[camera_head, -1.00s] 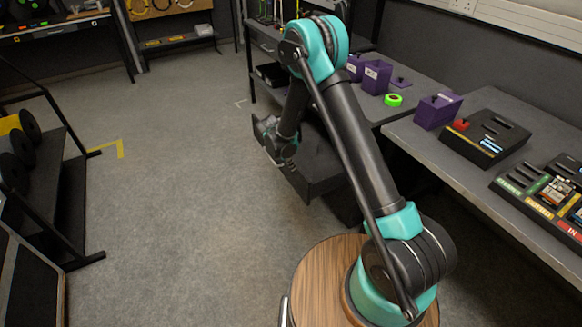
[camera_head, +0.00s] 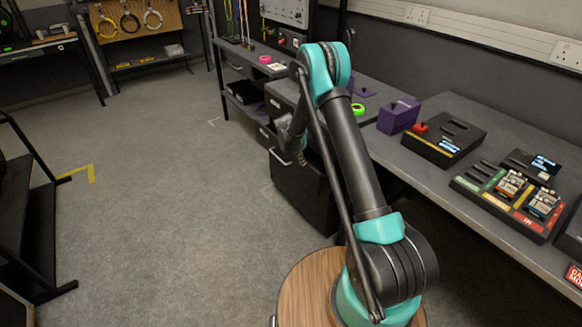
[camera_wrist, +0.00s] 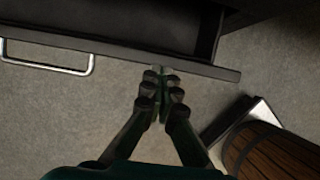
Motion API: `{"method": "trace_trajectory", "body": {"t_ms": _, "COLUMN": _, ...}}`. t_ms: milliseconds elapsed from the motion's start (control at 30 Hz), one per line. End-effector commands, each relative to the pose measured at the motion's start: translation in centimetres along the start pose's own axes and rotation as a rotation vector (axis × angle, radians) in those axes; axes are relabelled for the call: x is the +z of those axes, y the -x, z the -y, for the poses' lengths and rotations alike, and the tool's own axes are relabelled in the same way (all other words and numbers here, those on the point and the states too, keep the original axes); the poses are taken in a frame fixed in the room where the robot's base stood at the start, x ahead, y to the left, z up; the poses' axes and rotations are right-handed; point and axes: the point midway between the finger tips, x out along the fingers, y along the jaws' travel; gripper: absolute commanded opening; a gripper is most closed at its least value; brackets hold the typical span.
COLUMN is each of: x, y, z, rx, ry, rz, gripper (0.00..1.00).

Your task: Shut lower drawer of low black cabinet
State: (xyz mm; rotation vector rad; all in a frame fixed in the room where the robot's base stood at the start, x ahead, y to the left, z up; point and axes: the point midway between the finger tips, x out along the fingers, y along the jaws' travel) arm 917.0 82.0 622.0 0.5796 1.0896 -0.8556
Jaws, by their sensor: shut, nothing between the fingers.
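The low black cabinet (camera_head: 298,195) stands under the grey bench, partly hidden by my arm in the head view. In the wrist view, a dark drawer front (camera_wrist: 115,50) with a silver bar handle (camera_wrist: 50,64) crosses the top. A dark opening shows behind its right part, so this drawer is at least partly out. My gripper (camera_wrist: 161,74) is shut and empty. Its tips are at the drawer front's outer face, right of the handle, touching or very near it. In the head view my gripper (camera_head: 294,154) is small and beside the cabinet's front.
The grey bench (camera_head: 430,170) above holds a purple box (camera_head: 398,115), a black device with a red button (camera_head: 445,142) and a tray of modules (camera_head: 510,195). The floor (camera_head: 170,220) left of the cabinet is clear. A black rack (camera_head: 35,220) stands at far left.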

Motion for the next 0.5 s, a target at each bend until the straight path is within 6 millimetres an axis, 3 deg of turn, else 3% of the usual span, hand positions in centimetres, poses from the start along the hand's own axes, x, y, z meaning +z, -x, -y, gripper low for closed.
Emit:
{"method": "trace_trajectory", "body": {"t_ms": 200, "x": 2.2, "y": -1.0, "z": 0.0, "rx": 0.0, "ry": -0.001, "rz": -0.001, "gripper": 0.0}}
{"method": "trace_trajectory", "body": {"t_ms": 500, "x": 3.0, "y": -1.2, "z": 0.0, "rx": 0.001, "ry": 0.001, "rz": 0.0, "gripper": 0.0}}
